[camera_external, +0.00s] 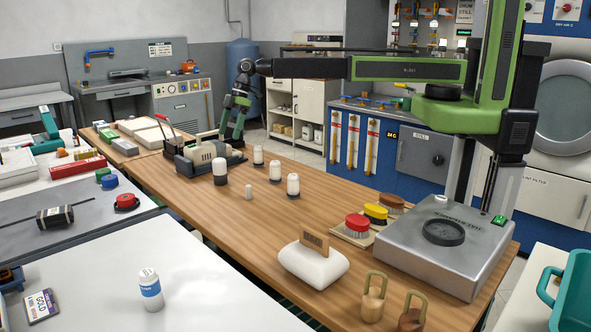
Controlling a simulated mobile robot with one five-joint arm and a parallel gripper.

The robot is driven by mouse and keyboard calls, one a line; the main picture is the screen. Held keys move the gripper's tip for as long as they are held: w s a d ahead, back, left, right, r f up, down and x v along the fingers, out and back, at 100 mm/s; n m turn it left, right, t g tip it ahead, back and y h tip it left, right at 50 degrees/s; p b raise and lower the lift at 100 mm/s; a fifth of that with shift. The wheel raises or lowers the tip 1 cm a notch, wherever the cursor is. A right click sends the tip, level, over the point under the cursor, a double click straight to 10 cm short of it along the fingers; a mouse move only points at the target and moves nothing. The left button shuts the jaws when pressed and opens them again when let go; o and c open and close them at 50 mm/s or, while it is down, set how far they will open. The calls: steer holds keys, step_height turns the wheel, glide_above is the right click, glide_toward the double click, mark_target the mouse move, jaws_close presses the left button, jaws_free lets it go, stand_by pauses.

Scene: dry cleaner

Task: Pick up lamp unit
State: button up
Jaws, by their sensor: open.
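I cannot tell for certain which object is the lamp unit. Several small white-topped cylinders with dark bases stand upright on the wooden table; one white-topped cylinder (220,171) is beside a dark tray-like holder (181,164) with a cream block (203,152) on it. Another white-topped cylinder (293,185) and one more (275,171) stand to the right. My gripper (233,138) hangs from the arm at the far side of the table, pointing down, just behind the holder. Its green and black fingers are apart and no object shows between them. The fingertips are small and partly hidden.
On the wooden table (300,218), a white rounded block (314,262), brushes with red and yellow tops (357,222), wooden weights (374,297) and a grey metal box (400,258) stand near the front right. Bare wood lies between them and the cylinders.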

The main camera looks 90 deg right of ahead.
mark_target(222, 159)
steer(key=b+x, duration=1.2)
steer(key=shift+s+f, duration=0.15)
steer(key=shift+f, duration=0.1)
steer(key=shift+r, duration=0.1)
steer(key=b+x, duration=0.4)
steer(key=x, duration=0.1)
steer(key=shift+d+f+b, duration=0.25)
steer(key=shift+f+b, duration=0.05)
steer(key=shift+b, duration=0.1)
steer(key=shift+r, duration=0.2)
steer(key=c, duration=1.5)
steer(key=shift+c, duration=0.2)
